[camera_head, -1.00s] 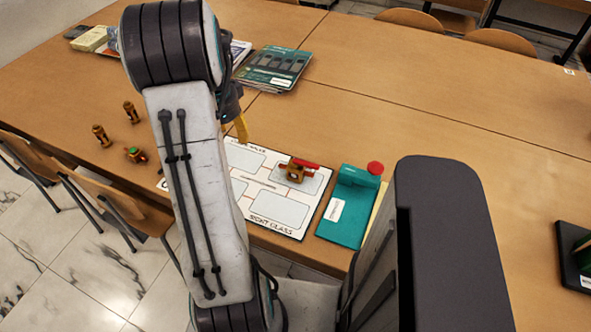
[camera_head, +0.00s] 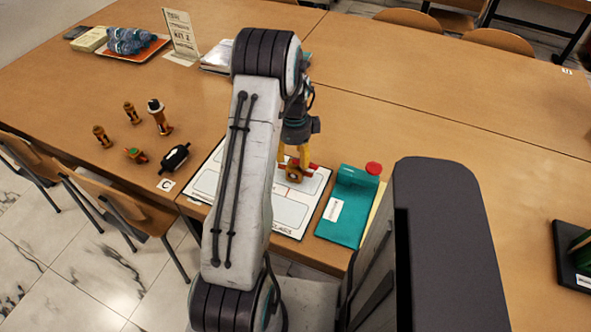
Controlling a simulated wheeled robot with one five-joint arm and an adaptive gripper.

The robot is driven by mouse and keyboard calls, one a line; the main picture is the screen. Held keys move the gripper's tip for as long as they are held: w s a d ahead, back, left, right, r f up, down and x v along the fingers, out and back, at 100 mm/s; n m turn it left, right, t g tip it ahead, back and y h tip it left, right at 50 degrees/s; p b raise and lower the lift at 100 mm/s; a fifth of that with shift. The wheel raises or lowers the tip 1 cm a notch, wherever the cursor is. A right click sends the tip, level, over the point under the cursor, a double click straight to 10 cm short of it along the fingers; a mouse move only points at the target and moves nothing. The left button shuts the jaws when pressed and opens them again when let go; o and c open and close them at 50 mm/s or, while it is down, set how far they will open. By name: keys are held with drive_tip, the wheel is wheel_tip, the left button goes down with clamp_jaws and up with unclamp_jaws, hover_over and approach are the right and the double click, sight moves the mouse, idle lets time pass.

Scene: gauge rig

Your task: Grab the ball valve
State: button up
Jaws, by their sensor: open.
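The ball valve (camera_head: 294,175), an orange-brown body with a red lever, sits in the upper right area of the white labelled board (camera_head: 275,228). My gripper (camera_head: 293,160) points down right at it, its yellow fingers apart and hiding part of the valve and the lever. The jaws are open; I cannot tell whether a finger touches the valve.
To the left are several brass fittings (camera_head: 131,112), a green-topped one (camera_head: 137,155) and a black cylinder (camera_head: 174,158). At the back are an orange tray (camera_head: 160,45) and a sign (camera_head: 181,32).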

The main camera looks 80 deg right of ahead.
sight(295, 162)
drive_tip(key=shift+f, duration=1.6)
drive_tip(key=shift+c, duration=0.2)
clamp_jaws()
